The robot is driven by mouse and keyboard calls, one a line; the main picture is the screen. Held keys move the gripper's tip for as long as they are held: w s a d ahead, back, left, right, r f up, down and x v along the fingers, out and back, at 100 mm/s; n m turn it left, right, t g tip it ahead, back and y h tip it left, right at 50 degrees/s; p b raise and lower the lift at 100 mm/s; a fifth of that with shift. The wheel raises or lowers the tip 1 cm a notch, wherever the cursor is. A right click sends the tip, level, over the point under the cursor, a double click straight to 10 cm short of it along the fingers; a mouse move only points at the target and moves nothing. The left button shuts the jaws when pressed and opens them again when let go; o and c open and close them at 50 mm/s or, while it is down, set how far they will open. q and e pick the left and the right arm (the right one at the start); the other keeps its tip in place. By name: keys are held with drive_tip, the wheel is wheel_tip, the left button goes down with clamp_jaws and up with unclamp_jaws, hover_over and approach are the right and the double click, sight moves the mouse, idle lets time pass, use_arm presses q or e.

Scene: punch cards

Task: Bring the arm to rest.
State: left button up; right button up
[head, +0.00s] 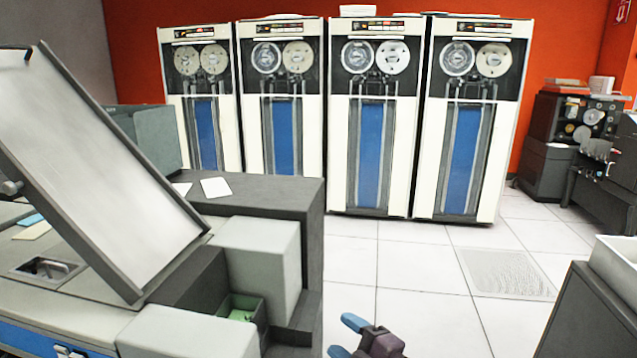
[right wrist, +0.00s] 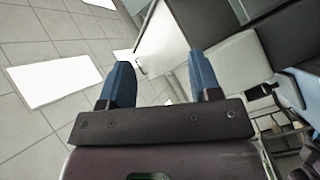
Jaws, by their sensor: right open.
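My right gripper (head: 345,335) shows at the bottom middle of the head view, over the white floor beside the card machine. In the right wrist view its two blue fingers (right wrist: 161,85) stand apart with nothing between them, so it is open and empty. Only the front part of the gripper and a bit of the wrist are in the head view. My left gripper is in neither view.
A grey card machine (head: 262,190) with a tilted panel (head: 80,150) fills the left. Tape cabinets (head: 372,130) line the red back wall. A dark unit (head: 590,310) stands at the lower right. The tiled floor (head: 410,270) between is clear.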

drive_tip(key=s+d+f+m+g+h, duration=0.2)
drive_tip(key=s+d+f+m+h, duration=0.35)
drive_tip(key=s+f, duration=0.2)
drive_tip(key=s+d+f+m+g+h, duration=0.2)
drive_tip(key=s+d+f+m+h, duration=0.2)
drive_tip(key=s+d+f+m, duration=0.4)
drive_tip(key=s+d+m+g+h, duration=0.1)
drive_tip(key=s+d+m+g, duration=0.3)
drive_tip(key=s, duration=0.8)
drive_tip(key=s+d+m+g+h, duration=0.25)
drive_tip(key=s+d+g, duration=0.2)
drive_tip(key=s, duration=0.85)
use_arm(q)
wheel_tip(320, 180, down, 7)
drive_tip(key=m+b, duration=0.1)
drive_tip(key=b, duration=0.9)
use_arm(e)
drive_tip(key=w+f+n+t+y, duration=0.2)
drive_tip(key=w+f+t, duration=0.7)
drive_tip(key=w+f, duration=0.3)
use_arm(q)
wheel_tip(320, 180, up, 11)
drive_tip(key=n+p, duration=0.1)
drive_tip(key=p, duration=1.4)
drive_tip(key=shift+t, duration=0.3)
use_arm(e)
wheel_tip(320, 180, up, 10)
drive_tip(key=s+m+t, duration=0.1)
drive_tip(key=shift+d+h, duration=0.2)
drive_tip(key=shift+h, duration=0.1)
